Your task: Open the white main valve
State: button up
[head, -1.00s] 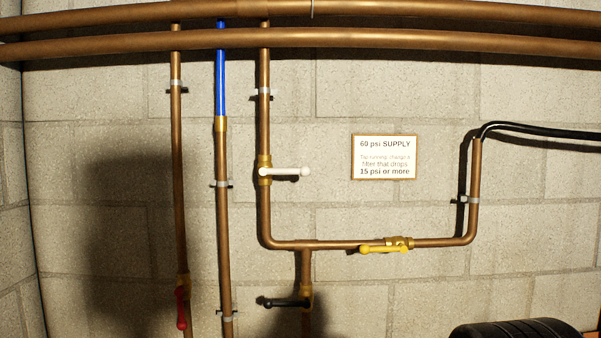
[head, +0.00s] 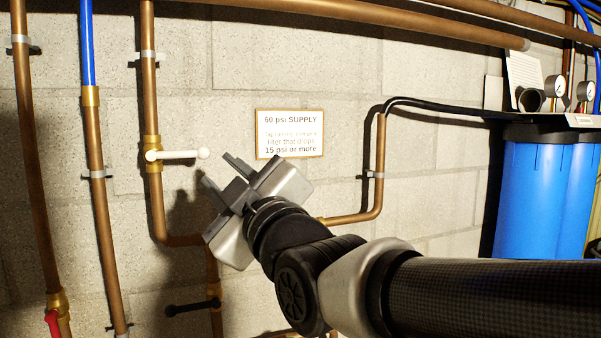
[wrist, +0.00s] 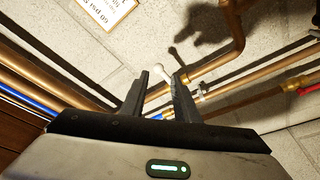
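The white main valve handle (head: 180,154) is a short lever with a rounded end. It sticks out horizontally to the right, crosswise to the vertical copper pipe, from a brass valve body (head: 152,155). My gripper (head: 225,177) is open and empty, just right of and slightly below the lever's rounded end in the head view. In the wrist view, the white lever (wrist: 158,73) shows in the gap between the two fingertips of my gripper (wrist: 160,76). The fingers do not visibly touch it. I cannot tell the exact distance.
A black lever (head: 193,307) sits below and a red one (head: 52,322) at lower left. A sign (head: 290,134) hangs right of the valve. Blue filter housings (head: 545,195) stand at far right. Copper pipes run along the wall. My arm covers the lower right pipe section.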

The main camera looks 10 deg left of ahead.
aim_at(205, 154)
jog(key=p+x, duration=0.2)
jog(key=r+p+x, duration=0.1)
jog(key=p+x, duration=0.1)
jog(key=x, duration=0.1)
jog(key=p+x, duration=0.2)
jog(key=x, duration=0.1)
jog(key=shift+s+r, duration=0.25)
jog(key=shift+w+f, duration=0.15)
jog(key=shift+f, duration=0.2)
jog(key=shift+c, duration=1.2)
jog(key=shift+w+a, duration=0.1)
jog(key=shift+c, duration=0.9)
